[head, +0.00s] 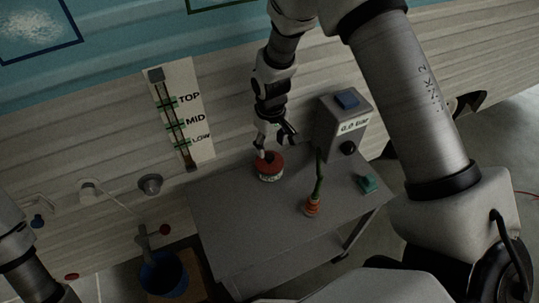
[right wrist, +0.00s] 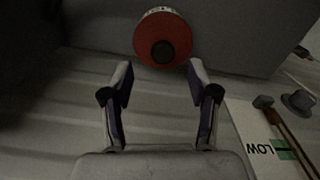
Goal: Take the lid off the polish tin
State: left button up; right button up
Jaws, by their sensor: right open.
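The polish tin (head: 270,176) stands upright on the grey table near its back edge, with its red lid (head: 269,160) on top. In the right wrist view the red lid (right wrist: 147,31) with its round dark knob (right wrist: 163,52) faces the camera, just beyond the fingertips. My right gripper (head: 275,146) is open above the tin. In the right wrist view its two fingers (right wrist: 160,74) are spread, with nothing between them. One finger partly covers the lid in the head view. Only links of my left arm show at the lower left; its gripper is out of view.
On the grey table (head: 235,222) stand a grey box (head: 329,136) with a blue top button, an orange item with a green stem (head: 313,204), and a teal block (head: 368,184). A level gauge panel (head: 186,128) is on the wall. A blue bucket (head: 163,277) stands below a tap.

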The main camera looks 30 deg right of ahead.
aim_at(269, 156)
notch_tip(269, 156, down, 5)
jog(key=shift+a+f, duration=0.1)
jog(key=shift+a, duration=0.05)
jog(key=shift+w+f, duration=0.2)
jog(key=shift+f, duration=0.05)
jog(key=shift+s+r, duration=0.2)
grip_shut()
jog(key=shift+r, duration=0.1)
